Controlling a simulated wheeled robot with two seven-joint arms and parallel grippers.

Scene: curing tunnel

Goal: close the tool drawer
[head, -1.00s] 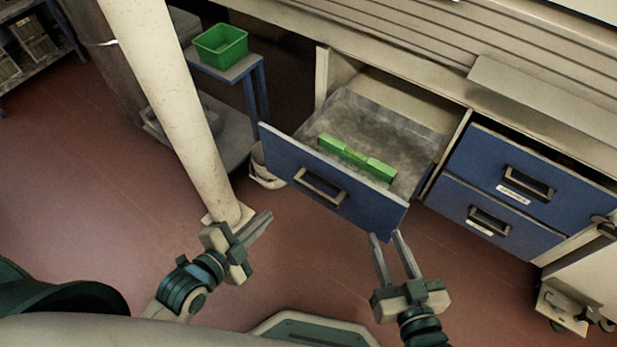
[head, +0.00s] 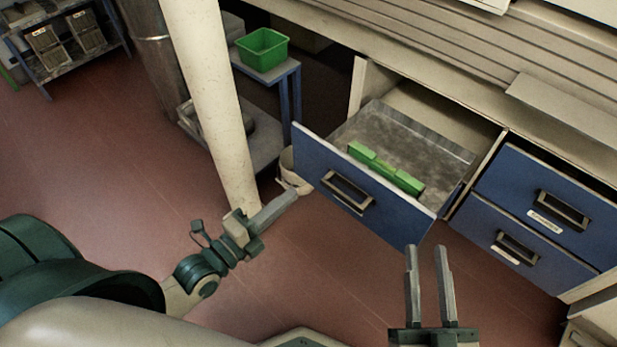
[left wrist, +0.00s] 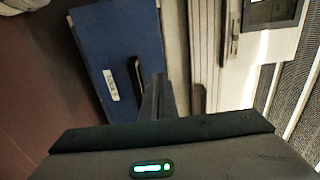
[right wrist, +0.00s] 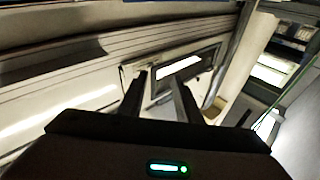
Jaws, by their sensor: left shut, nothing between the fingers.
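The tool drawer (head: 365,193) is pulled well out of the bench, with a blue front and a grey metal handle (head: 348,192). A green tool-like object (head: 386,168) lies inside, close behind the front. My left gripper (head: 292,195) is shut and empty, left of the drawer front and apart from it in the head view. My right gripper (head: 428,248) is open and empty, near the front's lower right corner in the picture; I cannot tell whether they touch. The left wrist view shows a blue front with a label (left wrist: 111,86) beyond the fingers.
Two labelled blue drawers (head: 548,200) sit to the right in the bench. A cream post (head: 212,110) stands left of the open drawer. Behind it are a trolley (head: 262,140) with a green bin (head: 262,48) and a pale bucket (head: 290,165). Red floor lies clear at left.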

